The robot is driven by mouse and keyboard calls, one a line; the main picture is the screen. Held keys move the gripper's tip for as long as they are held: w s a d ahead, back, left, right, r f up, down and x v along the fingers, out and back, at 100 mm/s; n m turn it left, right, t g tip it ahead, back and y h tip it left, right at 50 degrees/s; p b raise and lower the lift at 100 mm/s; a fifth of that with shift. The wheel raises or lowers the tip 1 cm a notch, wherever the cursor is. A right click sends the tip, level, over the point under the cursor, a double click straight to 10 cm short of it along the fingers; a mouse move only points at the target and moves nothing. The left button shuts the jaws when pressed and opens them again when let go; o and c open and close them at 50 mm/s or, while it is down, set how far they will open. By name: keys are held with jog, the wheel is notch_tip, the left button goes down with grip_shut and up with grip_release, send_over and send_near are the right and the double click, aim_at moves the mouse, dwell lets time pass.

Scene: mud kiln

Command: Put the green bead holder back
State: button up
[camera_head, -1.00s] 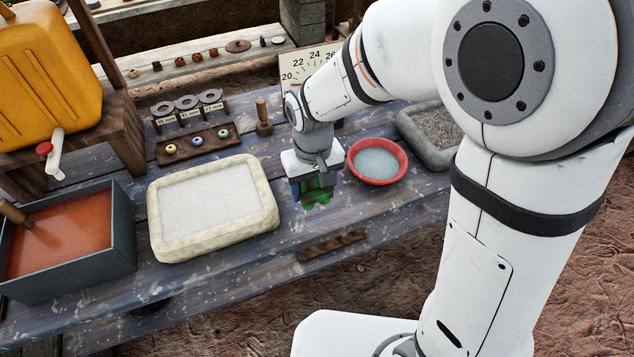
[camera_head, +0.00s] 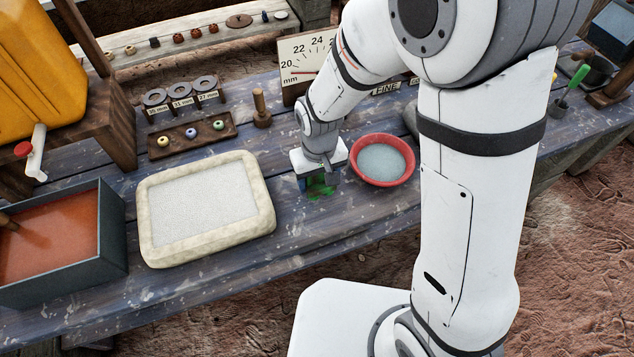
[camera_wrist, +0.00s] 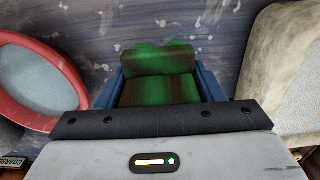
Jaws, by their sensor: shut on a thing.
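My gripper (camera_head: 318,185) is over the table between the cream-rimmed tray and the red bowl, pointing down. In the wrist view its blue fingers (camera_wrist: 163,90) are shut on a brown block with green patches and rounded green lobes at its far edge, which I take for the green bead holder (camera_wrist: 160,75). In the head view only a bit of green (camera_head: 320,188) shows under the gripper; the rest is hidden. I cannot tell whether the holder touches the table.
The cream-rimmed tray (camera_head: 257,228) is left of my gripper, the red bowl (camera_head: 408,172) close on its right. Behind are a bead rack (camera_head: 180,147) with three beads, a wooden peg (camera_head: 260,110) and a dial board (camera_head: 300,50). A red-filled box (camera_head: 112,235) stands at left.

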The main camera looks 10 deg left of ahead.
jog(key=shift+f, duration=1.15)
jog(key=shift+f, duration=0.1)
jog(key=o, duration=1.2)
notch_tip(320, 180, up, 12)
jog(key=shift+r, duration=0.15)
